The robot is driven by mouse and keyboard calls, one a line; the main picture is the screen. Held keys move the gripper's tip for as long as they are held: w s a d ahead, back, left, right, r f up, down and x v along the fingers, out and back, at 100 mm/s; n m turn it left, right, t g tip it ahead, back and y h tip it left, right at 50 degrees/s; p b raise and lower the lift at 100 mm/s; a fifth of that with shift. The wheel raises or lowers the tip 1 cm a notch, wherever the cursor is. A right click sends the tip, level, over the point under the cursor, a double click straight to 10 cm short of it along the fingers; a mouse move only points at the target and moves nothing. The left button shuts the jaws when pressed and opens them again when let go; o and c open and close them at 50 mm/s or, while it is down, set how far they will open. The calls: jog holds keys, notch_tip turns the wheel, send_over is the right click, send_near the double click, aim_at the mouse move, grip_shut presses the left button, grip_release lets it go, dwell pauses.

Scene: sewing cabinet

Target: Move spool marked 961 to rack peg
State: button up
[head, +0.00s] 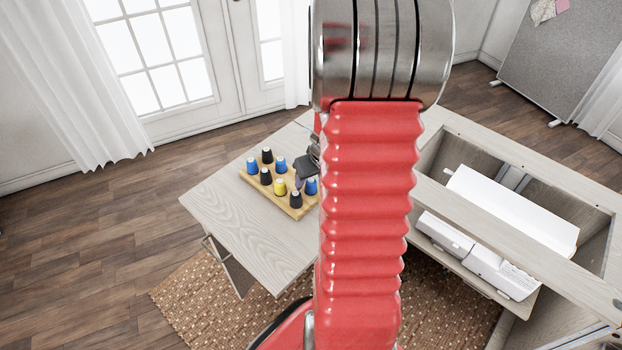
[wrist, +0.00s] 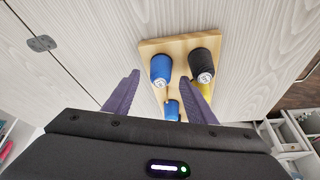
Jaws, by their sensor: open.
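A pale wooden rack (head: 246,180) stands on the table leaf in the head view, holding several upright blue, black and yellow spools. In the wrist view the rack (wrist: 178,44) carries a blue spool (wrist: 161,70), a black spool (wrist: 205,64) and another blue spool (wrist: 172,109), with a little yellow behind my right finger. White end labels show, but their numbers are too small to read, so I cannot tell which spool is 961. My gripper (wrist: 160,77) is open above the rack, its purple fingers either side of the blue spools in the picture. In the head view my arm hides part of it.
The light wood table leaf (head: 222,190) is clear around the rack. To the right, the cabinet has an open well (head: 440,160) with a white panel (head: 512,212) and a white machine (head: 475,258). A woven rug (head: 200,295) lies below.

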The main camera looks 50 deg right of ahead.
jog(key=v, duration=1.3)
jog(key=shift+s+r, duration=0.2)
jog(key=shift+r, duration=0.05)
jog(key=shift+a, duration=0.1)
dwell(0.8)
jog(key=s+a+r+n, duration=0.1)
jog(key=a+r, duration=0.3)
jog(key=a, duration=0.6)
jog(key=s+a+r+n+t+y, duration=0.1)
jog(key=s+a+r, duration=0.1)
jog(key=a, duration=0.8)
jog(key=s+a+r+n, duration=0.1)
jog(key=a+r, duration=0.4)
jog(key=a, duration=0.5)
jog(key=shift+s+r+n, duration=0.3)
jog(key=shift+s+r, duration=0.05)
jog(key=shift+s, duration=0.05)
